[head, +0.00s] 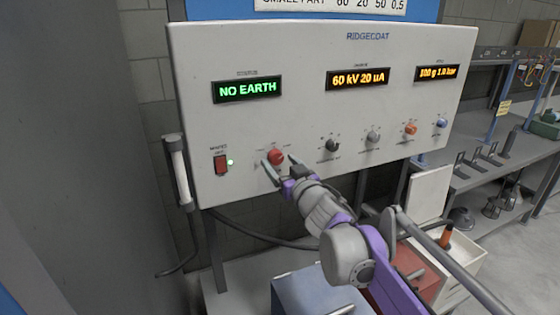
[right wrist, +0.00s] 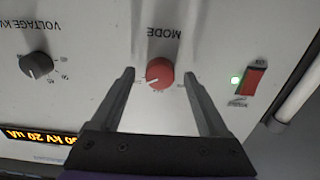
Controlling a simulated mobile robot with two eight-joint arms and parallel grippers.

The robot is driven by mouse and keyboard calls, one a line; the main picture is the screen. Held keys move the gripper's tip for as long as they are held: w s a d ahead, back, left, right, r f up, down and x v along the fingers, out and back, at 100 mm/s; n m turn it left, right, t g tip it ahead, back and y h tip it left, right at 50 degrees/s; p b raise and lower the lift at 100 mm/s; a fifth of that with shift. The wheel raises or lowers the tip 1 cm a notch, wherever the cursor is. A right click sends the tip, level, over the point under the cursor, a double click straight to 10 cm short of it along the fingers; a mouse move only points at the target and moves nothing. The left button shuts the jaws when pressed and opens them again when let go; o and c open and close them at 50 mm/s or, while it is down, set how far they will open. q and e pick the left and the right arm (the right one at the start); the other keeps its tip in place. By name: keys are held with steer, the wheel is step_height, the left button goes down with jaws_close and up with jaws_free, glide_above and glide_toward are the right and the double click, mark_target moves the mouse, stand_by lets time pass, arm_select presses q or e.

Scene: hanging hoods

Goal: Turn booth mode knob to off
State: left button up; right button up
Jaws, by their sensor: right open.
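The booth mode knob is a red round knob (head: 276,157) low on the white control panel (head: 310,80). In the right wrist view the red knob (right wrist: 159,73) sits under the upside-down label MODE, with a pale pointer line on its face. My right gripper (head: 279,161) is at the panel with its two fingers on either side of the knob. In the right wrist view the open right gripper (right wrist: 158,76) has a gap between each finger and the knob; whether the fingertips touch the panel cannot be told. My left gripper is not in view.
A red rocker switch (head: 221,164) with a lit green lamp is left of the knob. A dark knob (head: 332,146) and several others continue to the right. The status display (head: 247,89) reads NO EARTH. A white handle-like tube (head: 179,170) hangs at the panel's left edge.

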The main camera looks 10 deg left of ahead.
steer(key=shift+w+a, duration=0.15)
steer(key=shift+w, duration=0.1)
jaws_close()
stand_by(0.3)
steer(key=shift+n, duration=0.3)
steer(key=n+p, duration=0.1)
steer(key=n, duration=0.4)
steer(key=n+p, duration=0.1)
steer(key=n, duration=0.5)
stand_by(0.4)
